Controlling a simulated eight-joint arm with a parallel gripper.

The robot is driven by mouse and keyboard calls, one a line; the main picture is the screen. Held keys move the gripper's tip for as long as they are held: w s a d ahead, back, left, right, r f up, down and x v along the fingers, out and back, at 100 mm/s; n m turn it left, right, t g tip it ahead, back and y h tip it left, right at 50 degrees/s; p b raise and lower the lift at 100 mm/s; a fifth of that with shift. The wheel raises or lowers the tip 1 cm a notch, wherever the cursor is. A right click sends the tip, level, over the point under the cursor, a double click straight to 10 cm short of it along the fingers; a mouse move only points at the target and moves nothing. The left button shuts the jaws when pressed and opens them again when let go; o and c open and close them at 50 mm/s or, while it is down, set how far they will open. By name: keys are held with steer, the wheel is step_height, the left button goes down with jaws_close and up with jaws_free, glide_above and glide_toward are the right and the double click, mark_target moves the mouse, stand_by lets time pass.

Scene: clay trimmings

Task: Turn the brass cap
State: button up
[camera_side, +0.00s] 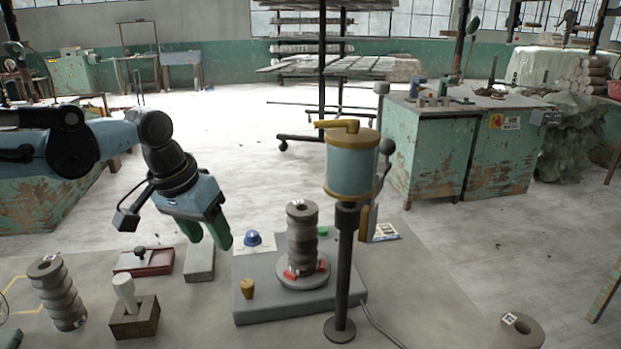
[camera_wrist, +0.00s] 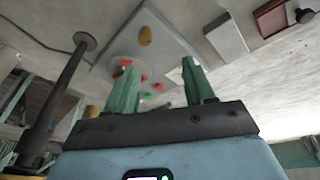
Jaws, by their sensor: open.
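A small brass cap (camera_side: 247,288) stands on the near left corner of a grey base plate (camera_side: 290,312). It also shows near the top of the wrist view (camera_wrist: 145,36), beyond my fingertips. My gripper (camera_side: 206,238) hangs left of the plate, above and behind the cap, with clear space between them. Its two green fingers are spread and hold nothing; the wrist view shows the gap between them (camera_wrist: 160,72). A larger brass lid with a spout (camera_side: 345,130) tops a blue canister (camera_side: 352,165) on a dark post.
A grey ribbed stack (camera_side: 302,240) stands on the plate, with red pieces at its foot. A blue button (camera_side: 253,238) is behind it. The post (camera_side: 342,275) rises at the plate's right. A grey block (camera_side: 200,263) and a red tray (camera_side: 150,262) lie left.

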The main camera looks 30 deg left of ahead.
mark_target(247, 283)
steer(key=w+d+n+g, duration=0.2)
steer(key=w+d+g, duration=0.1)
steer(key=w, duration=0.1)
steer(key=shift+w+d+f, duration=0.1)
steer(key=shift+w+f, duration=0.05)
steer(key=shift+f, duration=5.7)
steer(key=shift+c, duration=0.5)
jaws_close()
